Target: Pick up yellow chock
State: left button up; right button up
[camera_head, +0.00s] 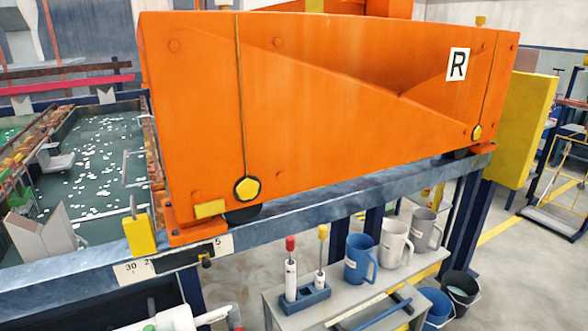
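A yellow chock (140,234) stands upright on the blue-grey rail at the left, close beside the orange foot of the big orange carriage (330,110). It has a thin upright piece on top. A small gap or light contact with the orange foot cannot be told apart. No gripper fingers show clearly. White rounded parts at the bottom left edge may belong to my arm, but this is unclear.
The rail (330,205) runs along the carriage, with a number plate (172,262) below the chock. A grey bench (350,300) holds a blue mug (358,260), two pale mugs and a blue holder (306,297). A liquid-filled tank (95,165) lies behind left.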

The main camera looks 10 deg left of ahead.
aim_at(140, 233)
jog(key=u, duration=1.35)
jog(key=i+l+u, duration=0.15)
jog(key=l+u, duration=0.15)
jog(key=l, duration=0.3)
jog(key=i+l+u, duration=0.1)
jog(key=l+u, duration=0.2)
jog(key=l, duration=0.35)
